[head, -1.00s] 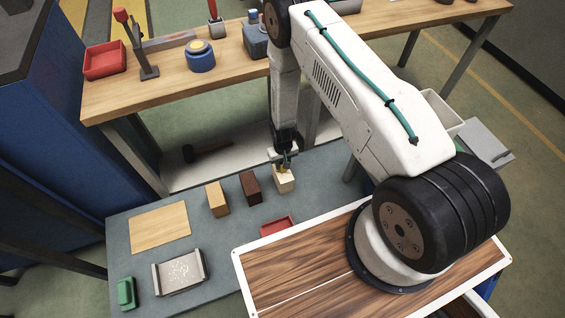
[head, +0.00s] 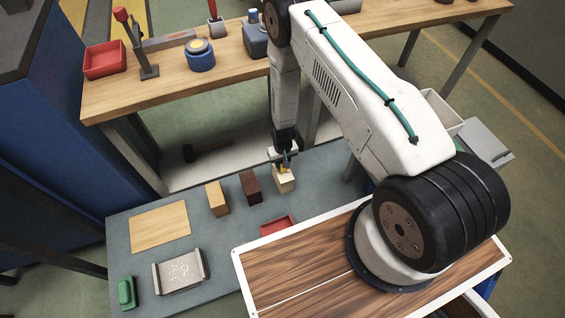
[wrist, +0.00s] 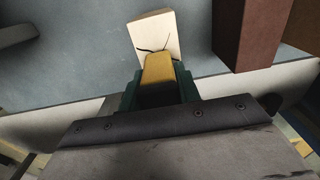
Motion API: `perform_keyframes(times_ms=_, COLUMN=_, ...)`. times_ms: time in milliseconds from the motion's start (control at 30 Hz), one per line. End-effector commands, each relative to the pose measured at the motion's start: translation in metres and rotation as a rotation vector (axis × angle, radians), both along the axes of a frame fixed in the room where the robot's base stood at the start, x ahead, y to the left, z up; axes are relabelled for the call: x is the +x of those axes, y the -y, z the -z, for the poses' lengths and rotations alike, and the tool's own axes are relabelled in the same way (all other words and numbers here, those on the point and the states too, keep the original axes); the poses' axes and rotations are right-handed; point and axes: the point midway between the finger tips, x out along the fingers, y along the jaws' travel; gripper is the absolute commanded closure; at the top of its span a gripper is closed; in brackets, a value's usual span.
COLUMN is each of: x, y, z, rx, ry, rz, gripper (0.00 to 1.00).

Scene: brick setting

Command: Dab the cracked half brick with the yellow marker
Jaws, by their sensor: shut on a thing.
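The cracked half brick (head: 285,184) is a cream block at the right of the row on the grey bench. In the wrist view its pale face (wrist: 153,33) shows a thin dark crack. My gripper (head: 284,163) is right above it and shut on the yellow marker (wrist: 158,68). The marker's yellow end overlaps the brick's near part in the wrist view, close to the crack. I cannot tell whether it touches. The marker shows only as a small yellow bit in the head view, and no dab is visible.
A dark brown brick (head: 251,186) and a tan brick (head: 217,199) stand left of the cream one. A red tray (head: 277,225) lies in front. A wooden board (head: 160,227), a grey tray (head: 180,271) and a green block (head: 127,293) are at the left.

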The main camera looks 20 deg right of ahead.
Motion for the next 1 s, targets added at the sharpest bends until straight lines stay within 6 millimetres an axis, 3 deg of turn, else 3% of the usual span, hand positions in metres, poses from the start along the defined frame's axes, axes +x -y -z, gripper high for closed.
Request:
perform_keyframes(times_ms=800, x=0.000, y=0.000, z=-0.064, rx=0.000, ry=0.000, rz=0.000, gripper=0.82)
perform_keyframes(times_ms=1000, x=0.000, y=0.000, z=-0.070, rx=0.000, ry=-0.001, rz=0.000, gripper=0.82)
